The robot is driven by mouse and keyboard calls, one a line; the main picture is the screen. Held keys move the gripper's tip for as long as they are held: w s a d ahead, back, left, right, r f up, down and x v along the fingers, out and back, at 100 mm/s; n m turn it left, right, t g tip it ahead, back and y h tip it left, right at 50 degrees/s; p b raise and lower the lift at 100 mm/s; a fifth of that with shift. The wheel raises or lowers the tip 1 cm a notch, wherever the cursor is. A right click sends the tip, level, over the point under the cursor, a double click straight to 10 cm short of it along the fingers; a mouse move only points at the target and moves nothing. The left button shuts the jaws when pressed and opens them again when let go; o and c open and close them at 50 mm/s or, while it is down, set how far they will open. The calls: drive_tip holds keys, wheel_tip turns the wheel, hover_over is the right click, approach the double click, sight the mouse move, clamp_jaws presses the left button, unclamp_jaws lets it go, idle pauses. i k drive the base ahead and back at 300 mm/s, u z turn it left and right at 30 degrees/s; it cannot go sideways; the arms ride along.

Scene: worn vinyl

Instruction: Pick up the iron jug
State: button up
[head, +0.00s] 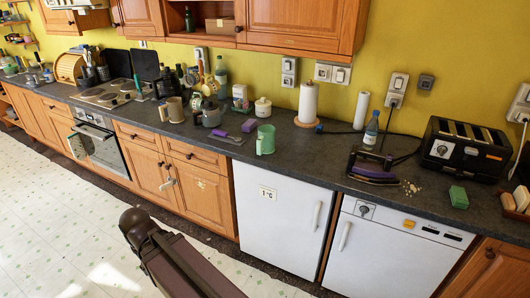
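The jug is hard to single out at this size. A dark grey, jug-like vessel (212,115) stands on the counter left of centre and is the likeliest iron jug. A tan mug-shaped vessel (175,109) with a handle stands to its left. A green handled jug or mug (265,139) stands to its right, near the counter's front edge. The fingers of my gripper do not show, and nothing is seen touching these vessels.
The dark counter (300,155) has bare room around the green vessel. A purple-and-black object (372,166), a bottle (371,130) and a black toaster (463,150) stand to the right. A paper roll (308,103) stands behind. Wall cupboards (290,20) overhang the counter.

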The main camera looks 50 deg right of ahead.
sight(266, 141)
drive_tip(key=u, duration=0.1)
drive_tip(key=k, duration=1.1)
drive_tip(key=z, duration=1.8)
drive_tip(key=i, duration=1)
drive_tip(key=z, duration=0.05)
